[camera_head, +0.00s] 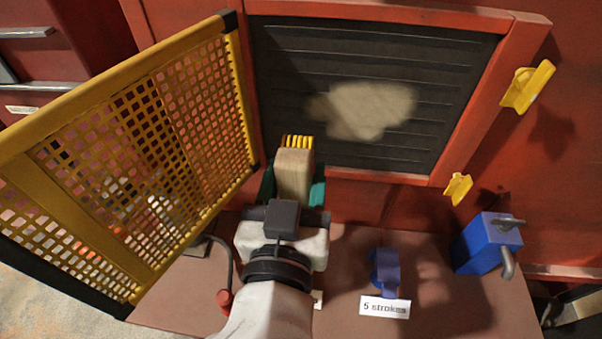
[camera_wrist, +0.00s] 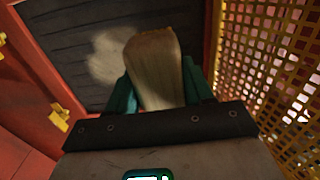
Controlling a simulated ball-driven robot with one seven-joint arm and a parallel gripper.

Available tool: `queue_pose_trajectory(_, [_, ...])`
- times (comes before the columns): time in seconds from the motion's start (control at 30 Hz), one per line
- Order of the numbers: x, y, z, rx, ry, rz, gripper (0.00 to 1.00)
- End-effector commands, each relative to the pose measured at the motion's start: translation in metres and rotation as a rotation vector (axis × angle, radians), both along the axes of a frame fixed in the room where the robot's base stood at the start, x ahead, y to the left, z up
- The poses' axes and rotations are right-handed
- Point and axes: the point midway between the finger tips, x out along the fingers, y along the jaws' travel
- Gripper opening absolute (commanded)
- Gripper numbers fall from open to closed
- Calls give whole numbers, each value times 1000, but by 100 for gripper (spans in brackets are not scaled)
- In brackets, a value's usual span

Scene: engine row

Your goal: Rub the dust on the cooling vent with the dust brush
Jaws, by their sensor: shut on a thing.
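The cooling vent (camera_head: 285,55) is a dark slatted panel in a red frame on the back wall. A pale tan patch of dust (camera_head: 365,108) lies on its middle; it also shows in the wrist view (camera_wrist: 105,58). My gripper (camera_head: 294,185), with teal fingers, is shut on the dust brush (camera_head: 294,168), which has a tan wooden body and yellow bristles at its far end. In the wrist view the brush (camera_wrist: 155,65) sits between the teal fingers. The brush is in front of the vent's lower left, below and left of the dust. I cannot tell whether the bristles touch the vent.
A yellow mesh guard (camera_head: 150,140) stands open close on the left. Yellow latches (camera_head: 527,87) are on the right of the frame. A blue block with a grey handle (camera_head: 487,243), a blue holder (camera_head: 386,270) and a "5 strokes" label (camera_head: 385,307) are on the brown ledge (camera_head: 430,310).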

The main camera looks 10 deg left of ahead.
Motion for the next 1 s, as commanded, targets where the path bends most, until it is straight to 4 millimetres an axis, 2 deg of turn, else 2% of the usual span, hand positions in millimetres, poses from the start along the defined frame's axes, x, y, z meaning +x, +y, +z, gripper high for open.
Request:
queue_pose_trajectory(0.17, [6, 0, 1, -1, -4, 0, 27])
queue_pose_trajectory(0.7, [53, -2, 1, 0, -3, 0, 27])
queue_pose_trajectory(1.0, [60, -2, 0, 1, -4, 1, 27])
